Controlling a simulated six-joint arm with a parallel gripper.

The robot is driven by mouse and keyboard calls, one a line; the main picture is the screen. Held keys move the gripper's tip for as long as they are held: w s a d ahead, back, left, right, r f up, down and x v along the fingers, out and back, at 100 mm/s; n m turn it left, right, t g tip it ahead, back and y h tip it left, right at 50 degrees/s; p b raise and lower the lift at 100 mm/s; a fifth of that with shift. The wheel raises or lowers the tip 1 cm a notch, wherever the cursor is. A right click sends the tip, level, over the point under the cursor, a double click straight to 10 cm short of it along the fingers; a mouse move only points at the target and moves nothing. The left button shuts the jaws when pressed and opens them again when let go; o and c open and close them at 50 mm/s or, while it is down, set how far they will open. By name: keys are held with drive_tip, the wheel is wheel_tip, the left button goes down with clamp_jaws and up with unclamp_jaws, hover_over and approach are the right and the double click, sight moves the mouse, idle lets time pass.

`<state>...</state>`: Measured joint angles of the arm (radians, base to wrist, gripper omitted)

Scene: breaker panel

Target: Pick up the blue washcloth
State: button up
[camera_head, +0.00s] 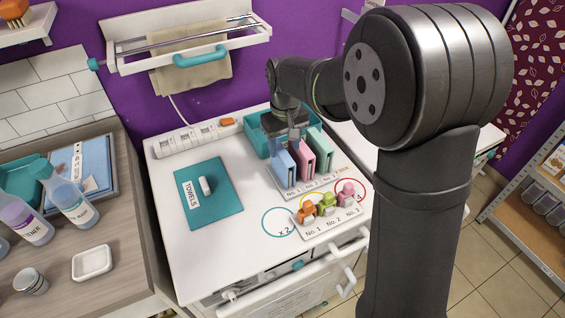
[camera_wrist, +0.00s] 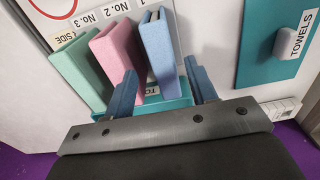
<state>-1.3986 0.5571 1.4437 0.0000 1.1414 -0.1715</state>
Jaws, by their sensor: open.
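The blue washcloth (camera_head: 283,168) stands folded and upright at the left end of a row on the white counter, beside a pink one (camera_head: 301,160) and a green one (camera_head: 320,148). In the wrist view the blue washcloth (camera_wrist: 159,48) is the rightmost of the three. My gripper (camera_head: 292,136) is above the row in the head view. In the wrist view my gripper (camera_wrist: 162,88) is open, with one blue-grey finger to each side of the blue washcloth's near end. The left finger overlaps the pink washcloth's edge. I cannot tell whether either finger touches cloth.
A teal tray (camera_head: 257,137) sits behind the row. A label strip with colored figures (camera_head: 327,206) stands in front. A teal TOWELS board (camera_head: 208,194) with a white knob lies left, and a power strip (camera_head: 196,137) lies along the back. The counter between board and row is clear.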

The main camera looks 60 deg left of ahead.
sight(282, 152)
drive_tip(key=shift+s+a+f, duration=0.1)
drive_tip(key=shift+a+f, duration=0.05)
drive_tip(key=shift+f, duration=1.3)
drive_tip(key=shift+s+a+f, duration=0.1)
drive_tip(key=shift+f, duration=1.3)
drive_tip(key=c, duration=1.1)
drive_tip(key=shift+o, duration=0.2)
wheel_tip(282, 152, up, 10)
drive_tip(key=shift+r, duration=0.1)
drive_tip(key=shift+r, duration=2.4)
